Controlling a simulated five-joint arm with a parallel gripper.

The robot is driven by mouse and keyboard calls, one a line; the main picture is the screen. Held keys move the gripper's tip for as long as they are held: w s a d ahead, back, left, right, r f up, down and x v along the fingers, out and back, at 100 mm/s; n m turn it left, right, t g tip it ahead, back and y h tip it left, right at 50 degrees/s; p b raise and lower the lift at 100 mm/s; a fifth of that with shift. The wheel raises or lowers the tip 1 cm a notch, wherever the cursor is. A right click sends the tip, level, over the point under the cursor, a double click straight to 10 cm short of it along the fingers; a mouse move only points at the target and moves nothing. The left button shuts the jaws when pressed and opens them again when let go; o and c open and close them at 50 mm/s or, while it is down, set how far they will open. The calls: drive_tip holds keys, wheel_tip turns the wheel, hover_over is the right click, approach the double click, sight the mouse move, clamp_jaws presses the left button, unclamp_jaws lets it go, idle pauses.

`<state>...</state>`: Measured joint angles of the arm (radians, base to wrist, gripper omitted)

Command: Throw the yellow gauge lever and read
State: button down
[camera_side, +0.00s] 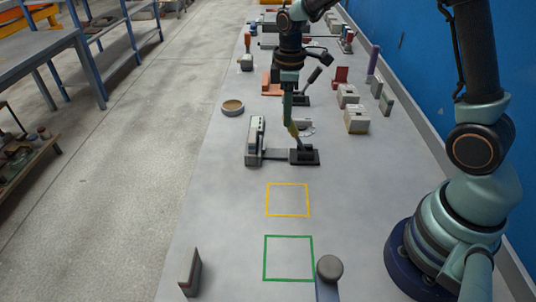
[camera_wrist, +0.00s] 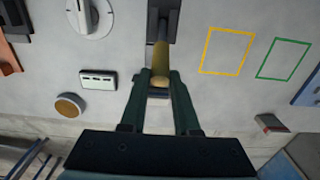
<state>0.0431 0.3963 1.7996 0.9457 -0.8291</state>
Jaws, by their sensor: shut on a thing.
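The yellow lever (camera_side: 294,131) rises from a black base (camera_side: 304,157) and leans back and to the left in the side view. It also shows in the wrist view (camera_wrist: 160,62), running from the dark base (camera_wrist: 164,18) to between my fingers. My gripper (camera_side: 289,119) is shut on the lever's upper part; in the wrist view its two fingertips (camera_wrist: 160,80) are on either side of it. I cannot make out any reading.
A round tan-topped dish (camera_side: 233,107) stands left of my gripper. A white dial (camera_wrist: 90,17) is near the lever. Pale blocks (camera_side: 356,119) and another dark lever (camera_side: 314,76) stand farther back. Yellow (camera_side: 288,200) and green (camera_side: 288,258) outlined squares on the bench are empty.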

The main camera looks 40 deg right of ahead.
drive_tip(key=shift+w+a, duration=0.15)
drive_tip(key=shift+w+a+f, duration=0.1)
drive_tip(key=shift+f, duration=0.05)
drive_tip(key=c, duration=0.6)
unclamp_jaws()
drive_tip(key=shift+c, duration=0.2)
drive_tip(key=shift+r, duration=3.55)
